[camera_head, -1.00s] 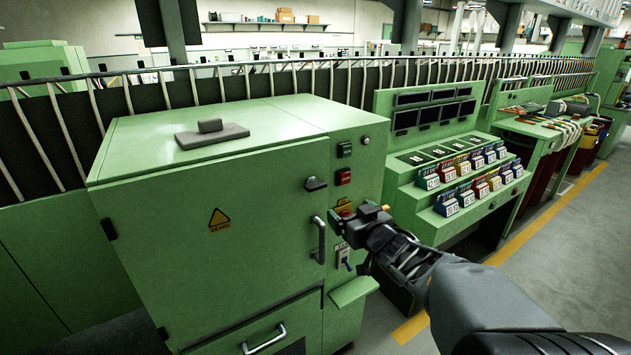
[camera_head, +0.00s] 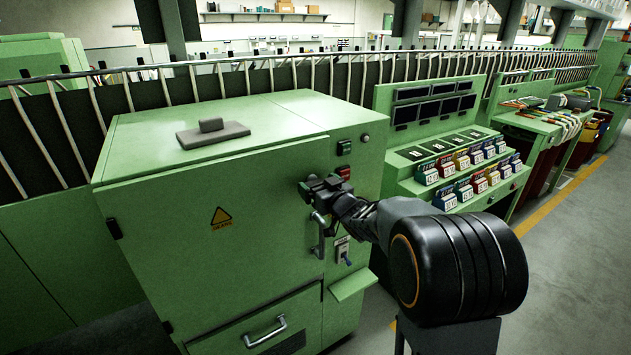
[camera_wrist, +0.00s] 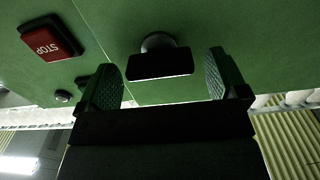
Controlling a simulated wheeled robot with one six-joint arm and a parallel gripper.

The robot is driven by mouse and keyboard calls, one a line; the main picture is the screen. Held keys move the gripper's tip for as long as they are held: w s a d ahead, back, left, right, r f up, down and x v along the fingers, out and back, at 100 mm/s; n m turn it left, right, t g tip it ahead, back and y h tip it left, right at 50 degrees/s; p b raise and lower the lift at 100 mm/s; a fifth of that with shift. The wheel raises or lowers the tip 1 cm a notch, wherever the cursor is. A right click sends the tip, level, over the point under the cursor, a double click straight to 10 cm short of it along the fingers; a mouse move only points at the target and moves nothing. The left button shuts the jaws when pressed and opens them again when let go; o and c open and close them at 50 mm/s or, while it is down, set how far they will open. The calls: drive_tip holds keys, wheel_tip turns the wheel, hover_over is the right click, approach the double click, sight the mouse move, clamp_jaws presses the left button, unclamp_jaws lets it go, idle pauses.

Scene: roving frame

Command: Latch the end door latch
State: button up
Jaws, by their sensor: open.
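The end door (camera_head: 160,230) is the green front panel of the cabinet, with a yellow triangle sign; it looks flush with the frame. The latch (camera_wrist: 160,63) is a dark bar on a round base in the wrist view, lying across the image near the door seam. My gripper (camera_wrist: 163,82) is open, one finger on each side of the latch, with gaps visible on both sides. In the head view my gripper (camera_head: 311,188) is at the door's upper right edge and hides the latch.
A red STOP button (camera_wrist: 50,45) sits close beside the latch. The door handle (camera_head: 318,236) is just below my gripper. A grey plate with a block (camera_head: 212,133) lies on the cabinet top. A console with coloured boxes (camera_head: 450,165) stands to the right.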

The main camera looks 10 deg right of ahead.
drive_tip(key=shift+w+a, duration=0.25)
drive_tip(key=shift+w, duration=0.45)
drive_tip(key=shift+c, duration=0.4)
drive_tip(key=c, duration=1.2)
